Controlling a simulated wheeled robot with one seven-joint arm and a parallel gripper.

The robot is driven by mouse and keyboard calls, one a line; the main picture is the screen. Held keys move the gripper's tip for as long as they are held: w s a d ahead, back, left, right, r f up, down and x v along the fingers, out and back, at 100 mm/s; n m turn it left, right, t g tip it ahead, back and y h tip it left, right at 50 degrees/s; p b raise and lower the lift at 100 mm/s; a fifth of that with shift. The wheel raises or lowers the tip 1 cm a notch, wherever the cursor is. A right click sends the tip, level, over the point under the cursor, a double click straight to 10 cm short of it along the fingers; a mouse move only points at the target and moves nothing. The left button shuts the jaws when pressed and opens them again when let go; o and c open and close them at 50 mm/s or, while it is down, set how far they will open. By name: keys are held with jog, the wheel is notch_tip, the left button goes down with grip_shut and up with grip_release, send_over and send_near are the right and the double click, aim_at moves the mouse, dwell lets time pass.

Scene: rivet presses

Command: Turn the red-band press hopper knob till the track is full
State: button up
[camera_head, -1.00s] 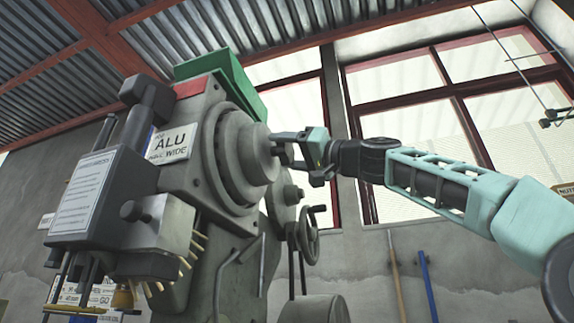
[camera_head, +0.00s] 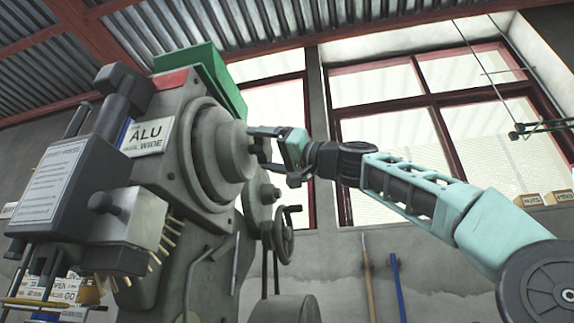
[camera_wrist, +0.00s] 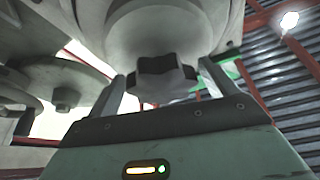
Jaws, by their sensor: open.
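The press is grey with a red band (camera_head: 171,80) on top and an "ALU" plate (camera_head: 148,137). Its round hopper (camera_head: 215,152) faces right in the head view. The dark lobed hopper knob (camera_wrist: 165,80) shows in the wrist view, in front of the pale round hopper face. My gripper (camera_head: 265,150) is at the hopper's right side, its fingers spread. In the wrist view one finger stands on each side of the knob, with gaps visible; contact is not clear. A row of brass-coloured rivets (camera_head: 166,243) sticks out at the press's lower front; how full the track is cannot be told.
A green box (camera_head: 222,80) sits atop the press behind the band. A handwheel (camera_head: 283,235) stands below my gripper. A grey block with a black knob (camera_head: 103,203) and a text panel (camera_head: 55,183) are at the left. Boxes (camera_head: 527,200) stand far right.

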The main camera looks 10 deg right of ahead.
jog(key=b+v, duration=1.1)
jog(key=v, duration=0.6)
jog(key=shift+b, duration=0.4)
